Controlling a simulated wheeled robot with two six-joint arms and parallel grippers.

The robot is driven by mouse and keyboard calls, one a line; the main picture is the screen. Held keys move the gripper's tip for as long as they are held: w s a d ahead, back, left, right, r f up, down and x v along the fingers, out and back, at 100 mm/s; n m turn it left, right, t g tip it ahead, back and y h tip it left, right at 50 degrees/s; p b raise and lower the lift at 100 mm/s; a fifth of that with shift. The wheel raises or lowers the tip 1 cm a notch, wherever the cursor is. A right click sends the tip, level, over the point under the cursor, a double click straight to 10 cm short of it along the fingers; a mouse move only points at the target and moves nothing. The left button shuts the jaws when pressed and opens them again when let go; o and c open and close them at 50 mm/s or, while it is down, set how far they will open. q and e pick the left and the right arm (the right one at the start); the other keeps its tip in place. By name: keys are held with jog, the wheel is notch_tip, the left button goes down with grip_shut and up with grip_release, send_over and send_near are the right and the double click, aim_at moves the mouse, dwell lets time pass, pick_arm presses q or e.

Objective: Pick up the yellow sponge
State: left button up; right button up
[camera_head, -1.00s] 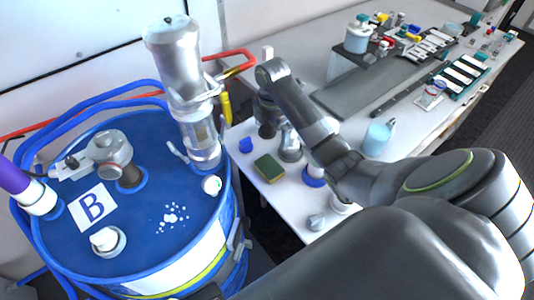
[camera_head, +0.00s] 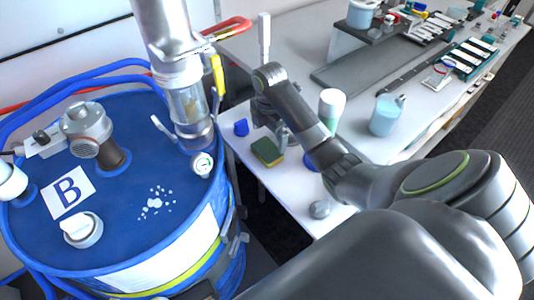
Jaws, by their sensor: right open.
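The sponge (camera_head: 267,152), with a dark green top and a yellow side, lies on the white table near its left edge. My right gripper (camera_head: 278,131) hangs from the bent wrist just behind the sponge, pointing downward. It is open and holds nothing that I can see. The sponge looks clear of the fingers, but the exact gap is hard to judge. My left gripper is out of view.
A blue drum (camera_head: 125,200) with pipe fittings stands left of the table. A blue cap (camera_head: 241,127) is beside the sponge. A white-green bottle (camera_head: 332,108), a light-blue jug (camera_head: 386,115) and a grey knob (camera_head: 320,209) stand around my right arm.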

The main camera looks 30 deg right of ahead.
aim_at(267, 149)
jog(key=shift+a+f+p, duration=0.15)
jog(key=shift+f+p, duration=0.1)
jog(key=shift+f, duration=1.35)
jog(key=shift+a+f+p, duration=0.15)
jog(key=shift+f+p, duration=0.05)
jog(key=shift+f, duration=1.4)
jog(key=c, duration=0.8)
